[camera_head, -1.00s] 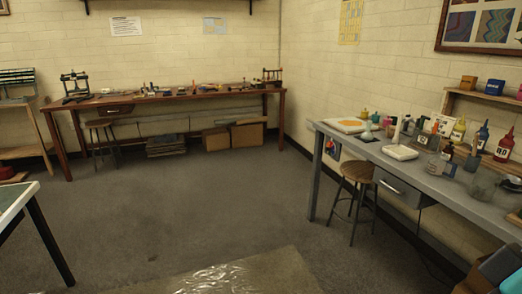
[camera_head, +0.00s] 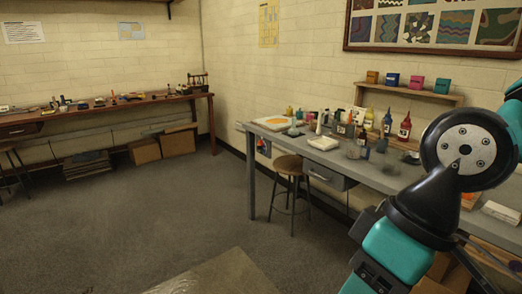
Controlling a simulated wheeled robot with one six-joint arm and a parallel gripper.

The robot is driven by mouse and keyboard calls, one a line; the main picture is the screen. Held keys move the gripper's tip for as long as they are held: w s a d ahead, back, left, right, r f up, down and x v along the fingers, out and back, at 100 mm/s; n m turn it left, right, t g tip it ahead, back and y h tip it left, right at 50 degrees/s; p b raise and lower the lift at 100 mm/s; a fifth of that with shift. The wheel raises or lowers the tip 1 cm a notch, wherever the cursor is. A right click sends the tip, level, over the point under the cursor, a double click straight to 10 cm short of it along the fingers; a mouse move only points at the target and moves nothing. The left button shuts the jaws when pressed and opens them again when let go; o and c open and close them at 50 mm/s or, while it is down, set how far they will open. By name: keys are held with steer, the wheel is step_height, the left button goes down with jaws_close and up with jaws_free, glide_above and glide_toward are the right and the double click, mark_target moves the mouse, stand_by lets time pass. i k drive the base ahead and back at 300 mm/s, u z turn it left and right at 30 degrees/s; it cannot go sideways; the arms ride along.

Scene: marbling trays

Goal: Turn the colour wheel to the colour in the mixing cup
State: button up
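I cannot make out a colour wheel in this view. A flat white piece with an orange patch (camera_head: 274,123) lies at the far left end of the grey bench (camera_head: 262,136); it is too small to tell what it is. Clear or greyish vessels (camera_head: 353,150) stand among the bottles on the bench, and I cannot tell whether one is the mixing cup. My arm, teal and black, fills the right side of the picture and hides part of the bench. My gripper is not in view.
On the bench stand a white tray (camera_head: 323,143), a red bottle (camera_head: 404,127) and several other bottles. A stool (camera_head: 289,167) stands at its front by the drawer (camera_head: 325,176). A wooden bench (camera_head: 105,107) stands at the back left. The floor between is clear, with a shiny sheet in front.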

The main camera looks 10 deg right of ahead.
mark_target(262, 147)
steer(key=k, duration=0.4)
steer(key=u, duration=0.55)
steer(key=i, duration=0.6)
steer(key=u, duration=0.7)
steer(key=i, duration=2.1)
steer(key=u, duration=0.3)
steer(key=i, duration=2.1)
steer(key=z, duration=0.65)
steer(key=i, duration=1.05)
steer(key=z, duration=1.75)
steer(key=i, duration=0.95)
steer(key=z, duration=0.75)
